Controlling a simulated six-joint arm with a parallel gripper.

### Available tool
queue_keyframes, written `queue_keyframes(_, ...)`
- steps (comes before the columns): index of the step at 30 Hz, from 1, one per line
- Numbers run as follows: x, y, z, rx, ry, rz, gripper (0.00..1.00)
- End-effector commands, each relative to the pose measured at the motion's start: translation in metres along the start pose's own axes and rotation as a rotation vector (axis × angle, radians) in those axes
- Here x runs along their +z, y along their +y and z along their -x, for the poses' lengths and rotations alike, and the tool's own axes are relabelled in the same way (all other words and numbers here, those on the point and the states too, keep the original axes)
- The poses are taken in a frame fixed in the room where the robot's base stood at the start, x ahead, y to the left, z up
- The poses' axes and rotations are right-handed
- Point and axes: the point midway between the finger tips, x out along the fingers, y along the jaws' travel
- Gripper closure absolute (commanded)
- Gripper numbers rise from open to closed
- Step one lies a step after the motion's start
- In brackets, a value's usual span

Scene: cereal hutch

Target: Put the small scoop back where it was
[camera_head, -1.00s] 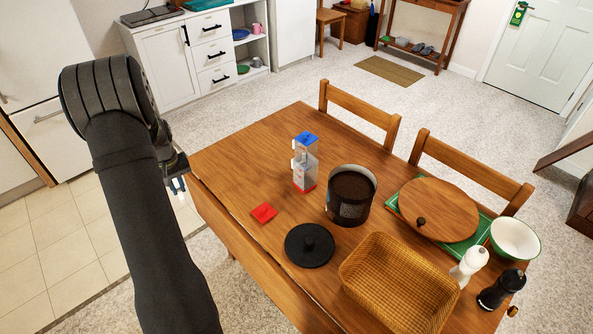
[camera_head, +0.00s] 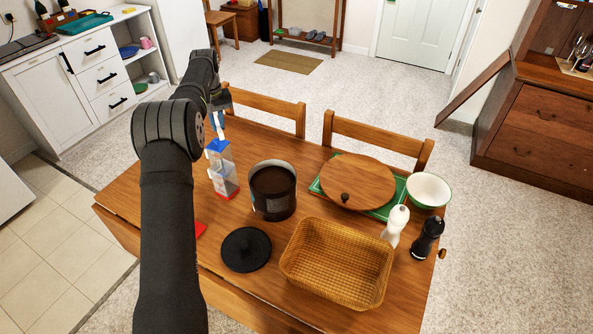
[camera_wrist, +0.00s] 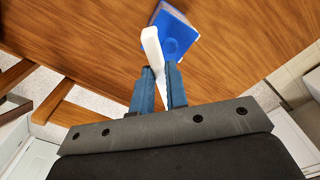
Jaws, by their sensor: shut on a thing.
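A white scoop (camera_wrist: 152,45) is pinched between the blue fingers of my gripper (camera_wrist: 158,88) in the wrist view; its white handle shows between and beyond the fingertips, and its far end is unclear. In the head view my gripper (camera_head: 217,120) is above and just behind a clear box with a blue top (camera_head: 218,145) and red base. That blue top also shows in the wrist view (camera_wrist: 176,33), beyond the scoop. I cannot tell whether the scoop touches it. An open dark canister (camera_head: 273,184) with brown contents stands right of the box.
A red piece (camera_head: 201,229) is partly behind my arm. Chairs line the far side.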

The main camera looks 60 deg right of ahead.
Motion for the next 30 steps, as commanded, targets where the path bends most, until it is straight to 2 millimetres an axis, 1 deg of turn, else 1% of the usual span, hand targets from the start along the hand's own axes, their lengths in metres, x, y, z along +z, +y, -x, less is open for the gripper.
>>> queue_keyframes(1,0.010,0.031,0.000,0.000,-0.001,-0.020,1.00)
queue_keyframes(2,0.016,0.046,-0.001,0.000,-0.001,-0.029,1.00)
queue_keyframes(3,0.025,0.067,-0.001,0.000,0.000,-0.037,1.00)
queue_keyframes(5,0.040,0.096,-0.004,0.000,-0.001,-0.048,1.00)
queue_keyframes(6,0.052,0.114,-0.006,-0.001,-0.002,-0.055,1.00)
queue_keyframes(8,0.070,0.141,-0.009,0.000,-0.001,-0.065,1.00)
queue_keyframes(9,0.084,0.158,-0.011,-0.001,-0.001,-0.071,1.00)
queue_keyframes(11,0.106,0.183,-0.017,-0.001,-0.002,-0.079,1.00)
queue_keyframes(12,0.121,0.198,-0.019,-0.001,-0.001,-0.083,1.00)
queue_keyframes(14,0.144,0.218,-0.025,-0.001,-0.001,-0.088,1.00)
queue_keyframes(15,0.160,0.229,-0.028,-0.001,-0.001,-0.091,1.00)
queue_keyframes(18,0.195,0.252,-0.035,0.000,0.000,-0.095,1.00)
queue_keyframes(21,0.221,0.266,-0.042,0.000,0.000,-0.097,1.00)
queue_keyframes(24,0.238,0.274,-0.045,0.000,0.001,-0.098,1.00)
queue_keyframes(27,0.243,0.276,-0.050,0.000,0.000,-0.097,1.00)
queue_keyframes(29,0.239,0.274,-0.054,0.000,0.001,-0.095,1.00)
queue_keyframes(30,0.233,0.271,-0.059,0.000,0.000,-0.094,1.00)
